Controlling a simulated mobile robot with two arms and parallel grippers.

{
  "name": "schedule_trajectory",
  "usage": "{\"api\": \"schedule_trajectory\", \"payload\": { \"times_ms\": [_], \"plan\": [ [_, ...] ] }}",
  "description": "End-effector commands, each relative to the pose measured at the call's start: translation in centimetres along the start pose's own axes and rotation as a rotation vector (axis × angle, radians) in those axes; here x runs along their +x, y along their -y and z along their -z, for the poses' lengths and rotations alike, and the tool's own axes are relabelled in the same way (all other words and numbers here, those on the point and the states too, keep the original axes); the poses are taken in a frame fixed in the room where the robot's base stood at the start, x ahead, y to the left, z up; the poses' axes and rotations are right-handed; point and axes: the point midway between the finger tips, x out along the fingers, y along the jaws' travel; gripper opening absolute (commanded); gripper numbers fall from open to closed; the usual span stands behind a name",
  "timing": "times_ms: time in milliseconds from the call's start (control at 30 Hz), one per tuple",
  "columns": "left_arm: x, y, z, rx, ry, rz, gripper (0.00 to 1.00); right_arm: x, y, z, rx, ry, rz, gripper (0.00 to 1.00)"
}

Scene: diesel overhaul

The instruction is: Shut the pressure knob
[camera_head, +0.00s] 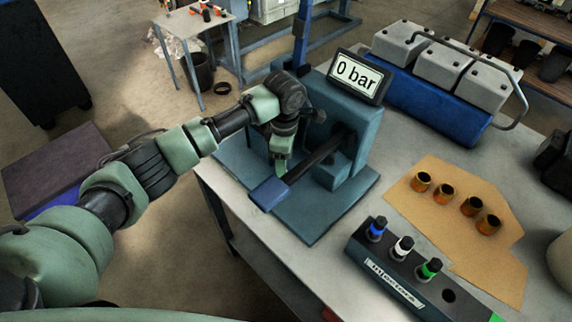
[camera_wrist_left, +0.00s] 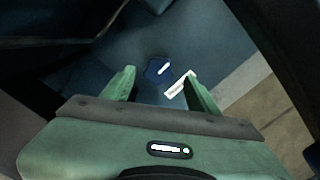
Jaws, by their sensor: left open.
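The pressure knob (camera_wrist_left: 158,69) is a small dark blue knob with a white line, seen in the left wrist view on a blue surface. A white label strip (camera_wrist_left: 180,84) sits beside it. My left gripper (camera_wrist_left: 160,86) is open and empty, with the knob beyond and roughly between its fingertips; I see no contact. In the head view, the left gripper (camera_head: 281,168) points down beside the blue tester (camera_head: 345,118), behind its black lever with a blue end (camera_head: 270,194). The knob is hidden there. The tester's display (camera_head: 357,76) reads 0 bar. My right gripper is out of view.
The tester stands on a blue base plate (camera_head: 317,226) at the table's left edge. A rack (camera_head: 388,275) with injectors in blue, white and green is in front right. A blue engine head with grey covers (camera_head: 427,103) stands behind.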

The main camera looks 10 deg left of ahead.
Motion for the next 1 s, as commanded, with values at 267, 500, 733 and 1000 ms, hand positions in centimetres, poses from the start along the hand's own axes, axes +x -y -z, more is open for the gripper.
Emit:
{"api": "schedule_trajectory", "payload": {
  "times_ms": [267,500,733,1000],
  "plan": [
    [2.9,0.0,0.0,0.000,0.000,0.000,0.59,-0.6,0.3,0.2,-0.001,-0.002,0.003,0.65],
    [3.2,0.0,0.0,0.001,0.000,-0.001,0.59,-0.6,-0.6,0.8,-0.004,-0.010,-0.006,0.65],
    [3.2,0.0,0.0,0.000,0.000,-0.001,0.09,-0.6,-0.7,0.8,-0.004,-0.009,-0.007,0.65],
    [3.0,0.1,-0.1,0.014,0.001,0.000,0.00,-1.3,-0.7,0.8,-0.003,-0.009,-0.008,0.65]
  ]
}}
